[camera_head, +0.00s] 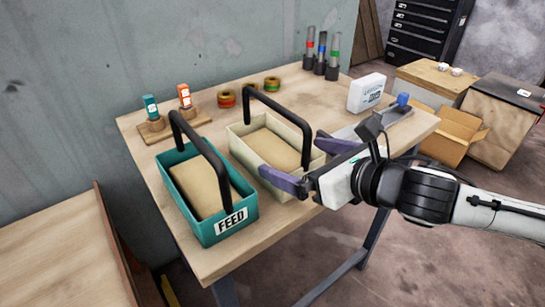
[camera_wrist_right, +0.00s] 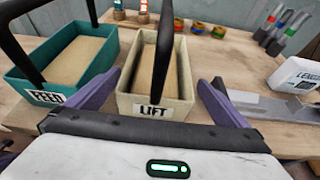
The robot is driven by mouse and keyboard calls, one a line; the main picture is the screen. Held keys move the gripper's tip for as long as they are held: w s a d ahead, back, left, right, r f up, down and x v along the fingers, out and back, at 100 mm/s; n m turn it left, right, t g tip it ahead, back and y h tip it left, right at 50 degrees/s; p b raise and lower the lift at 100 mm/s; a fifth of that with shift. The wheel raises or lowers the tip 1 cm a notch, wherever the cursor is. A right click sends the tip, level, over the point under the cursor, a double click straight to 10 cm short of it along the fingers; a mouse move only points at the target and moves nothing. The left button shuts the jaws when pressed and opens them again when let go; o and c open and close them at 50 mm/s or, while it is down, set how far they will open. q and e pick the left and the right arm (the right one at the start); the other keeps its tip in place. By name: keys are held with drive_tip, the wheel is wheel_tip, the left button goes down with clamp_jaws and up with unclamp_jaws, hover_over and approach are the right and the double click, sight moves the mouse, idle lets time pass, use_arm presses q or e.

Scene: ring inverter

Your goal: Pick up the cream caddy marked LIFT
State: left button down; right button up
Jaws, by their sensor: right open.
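The cream caddy (camera_head: 241,150) stands on the wooden table, filled with a tan block, with a black arched handle over it. Its LIFT label (camera_wrist_right: 153,112) shows in the right wrist view, where the cream caddy (camera_wrist_right: 178,115) lies centred ahead of the gripper. My right gripper (camera_head: 310,160) is open, with its purple fingers at the near end of the caddy, one to each side. In the right wrist view the right gripper's fingers (camera_wrist_right: 160,98) also flank the labelled end, with nothing held. I cannot tell whether they touch it. My left gripper is not in view.
A teal caddy (camera_head: 215,228) marked FEED stands left of the cream one. Behind are small bottles on a wooden block (camera_head: 175,125), tape rolls (camera_head: 272,84) and several tubes (camera_head: 322,62). A white box (camera_head: 366,93) and a grey metal piece (camera_head: 385,118) are on the right.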

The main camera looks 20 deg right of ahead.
sight(273, 149)
drive_tip(key=shift+a+x, duration=0.1)
drive_tip(key=shift+x, duration=1.35)
drive_tip(key=shift+a+x, duration=0.15)
drive_tip(key=shift+x, duration=1.3)
drive_tip(key=shift+s, duration=0.15)
drive_tip(key=c, duration=1.6)
drive_tip(key=shift+r, duration=0.3)
drive_tip(key=shift+c, duration=0.7)
